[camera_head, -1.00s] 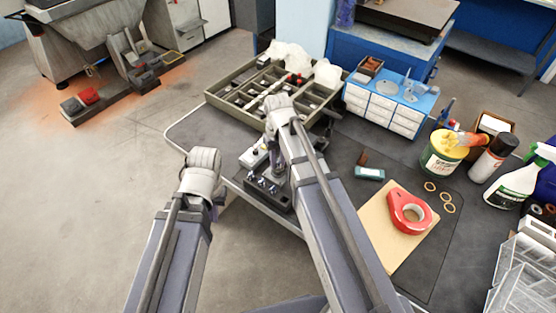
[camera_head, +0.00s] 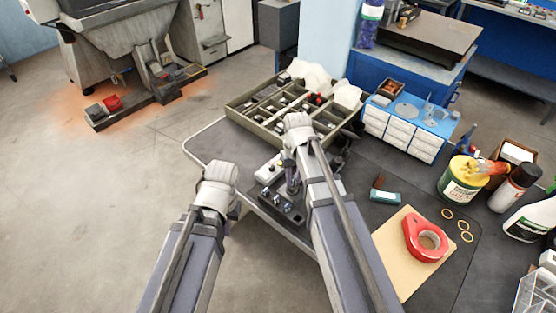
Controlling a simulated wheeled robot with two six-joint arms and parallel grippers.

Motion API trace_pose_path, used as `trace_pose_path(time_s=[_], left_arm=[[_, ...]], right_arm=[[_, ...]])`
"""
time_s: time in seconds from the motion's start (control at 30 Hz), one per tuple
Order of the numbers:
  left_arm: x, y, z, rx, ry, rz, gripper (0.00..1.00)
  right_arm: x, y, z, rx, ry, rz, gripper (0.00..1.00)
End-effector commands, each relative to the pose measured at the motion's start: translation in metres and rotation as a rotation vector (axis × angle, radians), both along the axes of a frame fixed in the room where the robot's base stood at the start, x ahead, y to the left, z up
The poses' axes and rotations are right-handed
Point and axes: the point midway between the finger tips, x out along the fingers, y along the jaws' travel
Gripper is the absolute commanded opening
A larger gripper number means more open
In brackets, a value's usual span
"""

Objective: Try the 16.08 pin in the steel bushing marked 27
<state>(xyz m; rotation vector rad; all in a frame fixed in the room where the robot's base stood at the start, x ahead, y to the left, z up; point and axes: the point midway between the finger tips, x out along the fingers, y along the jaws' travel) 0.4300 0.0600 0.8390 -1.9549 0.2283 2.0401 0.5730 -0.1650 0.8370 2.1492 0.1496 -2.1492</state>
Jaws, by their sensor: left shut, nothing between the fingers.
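A dark block (camera_head: 279,205) with several shiny metal pieces stands at the near-left edge of the bench. A pale block (camera_head: 268,171) lies just behind it. I cannot make out which piece is the 16.08 pin or the bushing marked 27; no markings are readable. My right gripper (camera_head: 291,183) points down beside the dark block, mostly hidden by its own arm. I cannot tell whether it holds anything. My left gripper (camera_head: 236,212) hangs off the bench's left edge, largely hidden behind its wrist, shut and empty.
A divided tray (camera_head: 240,113) with small parts lies behind. Open floor lies left.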

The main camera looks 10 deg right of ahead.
Motion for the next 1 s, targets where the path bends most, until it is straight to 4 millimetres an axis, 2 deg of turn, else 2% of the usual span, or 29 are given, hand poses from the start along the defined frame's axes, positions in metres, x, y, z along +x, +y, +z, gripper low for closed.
trace_pose_path(time_s=[0.03,0.3,0.33,0.73,1.0], left_arm=[[0.000,0.000,0.000,0.000,0.000,0.000,0.00],[0.000,0.000,0.000,0.000,0.000,0.000,0.00],[0.000,0.000,0.000,0.000,0.000,0.000,0.00],[0.000,0.000,0.005,0.000,0.000,0.000,0.00],[0.000,0.000,0.031,0.000,0.000,0.000,0.00]], right_arm=[[0.000,0.000,0.000,0.000,0.000,0.000,0.29],[0.000,0.000,0.000,0.000,0.000,0.000,0.59],[0.000,0.000,0.000,0.000,0.000,0.000,0.61],[0.000,0.000,0.005,0.000,0.000,0.000,0.61],[0.000,0.000,0.031,0.000,0.000,0.000,0.61]])
